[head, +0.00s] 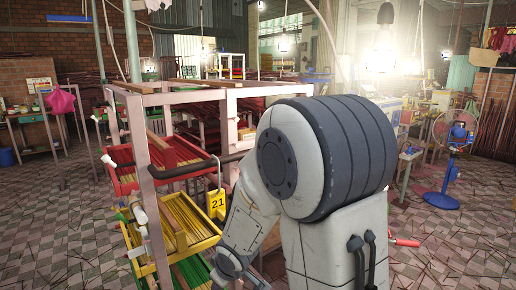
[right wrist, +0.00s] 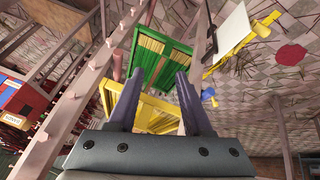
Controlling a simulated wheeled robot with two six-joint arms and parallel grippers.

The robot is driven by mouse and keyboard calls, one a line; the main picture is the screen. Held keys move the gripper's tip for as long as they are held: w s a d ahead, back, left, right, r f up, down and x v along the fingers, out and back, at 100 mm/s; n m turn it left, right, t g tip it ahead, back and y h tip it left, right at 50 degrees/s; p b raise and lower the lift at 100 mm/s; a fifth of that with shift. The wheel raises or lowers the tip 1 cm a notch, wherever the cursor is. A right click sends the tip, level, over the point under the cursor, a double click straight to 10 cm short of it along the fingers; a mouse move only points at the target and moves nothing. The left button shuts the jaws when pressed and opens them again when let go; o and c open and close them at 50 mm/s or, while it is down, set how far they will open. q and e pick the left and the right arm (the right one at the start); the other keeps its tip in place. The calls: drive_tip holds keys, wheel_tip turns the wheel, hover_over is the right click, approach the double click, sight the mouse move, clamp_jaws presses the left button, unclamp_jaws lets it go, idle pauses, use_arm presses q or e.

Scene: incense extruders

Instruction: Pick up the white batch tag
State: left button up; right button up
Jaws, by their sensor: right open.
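A white flat card (right wrist: 232,30), which looks like the white batch tag, shows at the upper right of the right wrist view, beside a thin yellow piece. I cannot make it out surely in the head view. A yellow tag marked 21 (head: 216,204) hangs at the rack's right side. My right gripper (right wrist: 160,85) is open and empty, its two dark fingers apart in front of the trays. The white card is beyond the fingers, to their right. In the head view my right arm hides the gripper's fingertips. My left gripper is not in view.
A pinkish rack (head: 147,190) holds a red tray (head: 122,186), a yellow tray (head: 148,268) and a green tray (right wrist: 180,52) with sticks. A blue fan (head: 441,201) stands at right. Thin sticks litter the tiled floor (head: 455,250).

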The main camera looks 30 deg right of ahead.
drive_tip(key=w+d+r+m+t+p, duration=0.1)
drive_tip(key=d+r+t+p, duration=0.1)
drive_tip(key=d+r+p, duration=0.4)
drive_tip(key=w+d+r+t+p, duration=0.1)
drive_tip(key=d+r+p, duration=0.4)
drive_tip(key=d, duration=0.4)
drive_tip(key=s+d+r+m+t+y+p, duration=0.2)
drive_tip(key=s+d+r+t+p, duration=0.2)
drive_tip(key=s+d+r+p, duration=0.5)
drive_tip(key=p+x, duration=0.1)
drive_tip(key=x, duration=0.3)
drive_tip(key=a+r+p+x, duration=0.1)
drive_tip(key=p+x, duration=0.1)
drive_tip(key=x, duration=0.2)
drive_tip(key=p+x, duration=0.2)
drive_tip(key=x, duration=0.2)
drive_tip(key=shift+w+a+r, duration=0.15)
drive_tip(key=shift+w+a, duration=0.15)
drive_tip(key=shift+w, duration=0.4)
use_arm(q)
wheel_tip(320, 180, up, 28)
use_arm(e)
clamp_jaws()
